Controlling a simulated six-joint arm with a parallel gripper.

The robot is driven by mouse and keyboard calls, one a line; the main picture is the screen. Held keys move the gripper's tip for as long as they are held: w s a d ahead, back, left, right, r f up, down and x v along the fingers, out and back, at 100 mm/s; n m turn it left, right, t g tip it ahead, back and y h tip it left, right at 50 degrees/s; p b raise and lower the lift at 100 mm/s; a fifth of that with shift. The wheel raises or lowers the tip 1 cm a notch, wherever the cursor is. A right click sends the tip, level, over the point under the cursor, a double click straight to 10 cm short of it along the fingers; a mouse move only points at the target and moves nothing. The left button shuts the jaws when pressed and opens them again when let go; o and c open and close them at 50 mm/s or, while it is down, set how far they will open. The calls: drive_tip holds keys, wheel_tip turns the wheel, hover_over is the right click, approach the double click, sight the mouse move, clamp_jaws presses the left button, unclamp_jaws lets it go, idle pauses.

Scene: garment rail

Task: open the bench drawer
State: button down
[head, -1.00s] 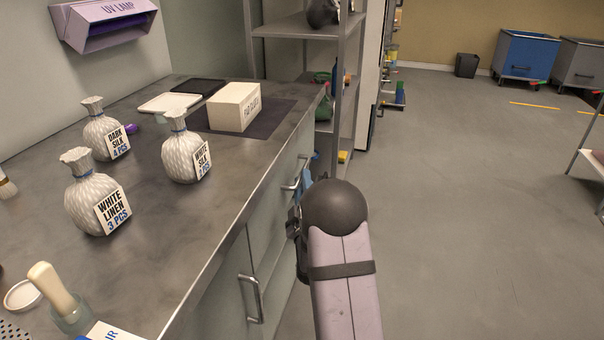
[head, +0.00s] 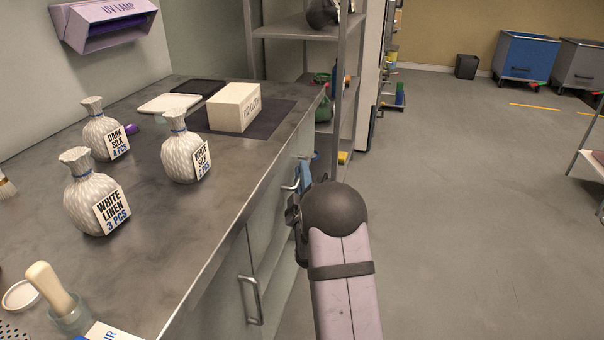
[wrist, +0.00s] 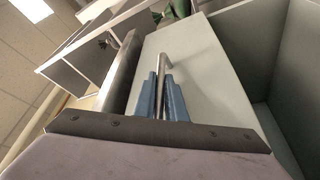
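The bench drawer's metal bar handle (head: 290,187) shows on the front of the bench (head: 215,240), just left of my gripper (head: 305,174). In the wrist view, my gripper's two blue fingers (wrist: 161,92) stand close together, one on each side of the handle (wrist: 164,62). The handle runs between them on the pale drawer front (wrist: 200,75). Only a narrow gap shows at the bar, and I cannot tell whether the fingers press on it. In the head view my arm hides part of the drawer front, and no gap around it can be made out.
A lower cabinet handle (head: 252,300) is on the bench front. Pouches, a white box (head: 234,107) and a brush (head: 52,290) stand on the benchtop. A metal shelf (head: 300,26) stands beyond the bench.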

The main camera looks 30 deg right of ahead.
drive_tip(key=s+d+b, duration=0.4)
drive_tip(key=s+d, duration=1.6)
drive_tip(key=shift+s+d, duration=0.25)
drive_tip(key=shift+s, duration=0.05)
drive_tip(key=c, duration=2.1)
unclamp_jaws()
drive_tip(key=shift+p+v, duration=0.3)
drive_tip(key=shift+v, duration=3.35)
